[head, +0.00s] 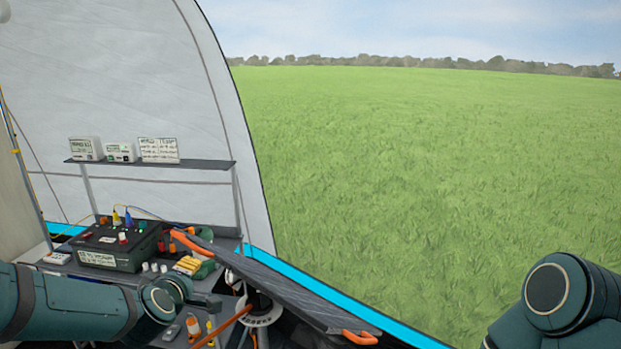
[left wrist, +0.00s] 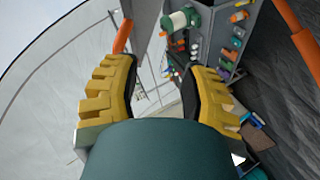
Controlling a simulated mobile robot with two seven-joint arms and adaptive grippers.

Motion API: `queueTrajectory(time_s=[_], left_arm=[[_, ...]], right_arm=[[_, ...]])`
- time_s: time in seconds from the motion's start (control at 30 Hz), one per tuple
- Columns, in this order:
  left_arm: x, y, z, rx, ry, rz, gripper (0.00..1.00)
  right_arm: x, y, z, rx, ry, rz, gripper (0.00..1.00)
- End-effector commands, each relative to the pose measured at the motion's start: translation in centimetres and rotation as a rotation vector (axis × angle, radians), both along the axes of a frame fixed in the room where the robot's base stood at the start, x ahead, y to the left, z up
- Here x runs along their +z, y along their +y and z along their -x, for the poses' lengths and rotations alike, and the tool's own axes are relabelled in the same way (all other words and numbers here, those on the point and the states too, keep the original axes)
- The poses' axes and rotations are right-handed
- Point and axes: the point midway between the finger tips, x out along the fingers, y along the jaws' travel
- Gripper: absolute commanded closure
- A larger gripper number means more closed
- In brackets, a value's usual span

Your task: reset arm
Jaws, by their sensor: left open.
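In the left wrist view my left gripper (left wrist: 161,64) is open, with yellow ridged fingers and dark inner pads. No object is held between the fingers. In the head view my left arm (head: 75,302) comes in low from the left, in front of the cluttered table, and its gripper cannot be made out clearly. My right arm (head: 560,297) shows bent at the lower right corner; its gripper is outside the view.
A black control box (head: 118,246) with plugs stands on the table beyond my left arm. A dark panel (head: 275,283) with orange handles slants down rightward. A shelf (head: 205,164) holds small boxes. Open grass (head: 430,170) lies right of the tent wall (head: 130,70).

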Motion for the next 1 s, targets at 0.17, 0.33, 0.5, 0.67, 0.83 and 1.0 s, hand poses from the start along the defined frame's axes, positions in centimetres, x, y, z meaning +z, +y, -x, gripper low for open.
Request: queueTrajectory(time_s=[0.17,0.33,0.5,0.67,0.83,1.0], left_arm=[[-11.8,-5.3,1.5,-0.224,0.215,-0.072,0.57],[-21.8,-10.4,5.4,-0.474,0.404,-0.148,0.57],[-30.5,-15.0,11.3,-0.749,0.575,-0.218,0.57],[-35.9,-17.8,16.8,-0.969,0.689,-0.265,0.57],[-38.3,-18.9,20.0,-1.092,0.743,-0.291,0.57],[-38.6,-19.0,20.6,-1.114,0.752,-0.296,0.57]], right_arm=[[-2.0,0.1,0.1,0.002,0.005,0.001,0.53],[-3.6,0.2,0.3,0.005,0.008,0.003,0.53],[-5.1,0.2,0.4,0.007,0.012,0.005,0.53],[-6.1,0.3,0.4,0.008,0.014,0.006,0.53],[-6.6,0.3,0.5,0.008,0.015,0.006,0.53],[-6.6,0.3,0.5,0.009,0.015,0.007,0.53]])
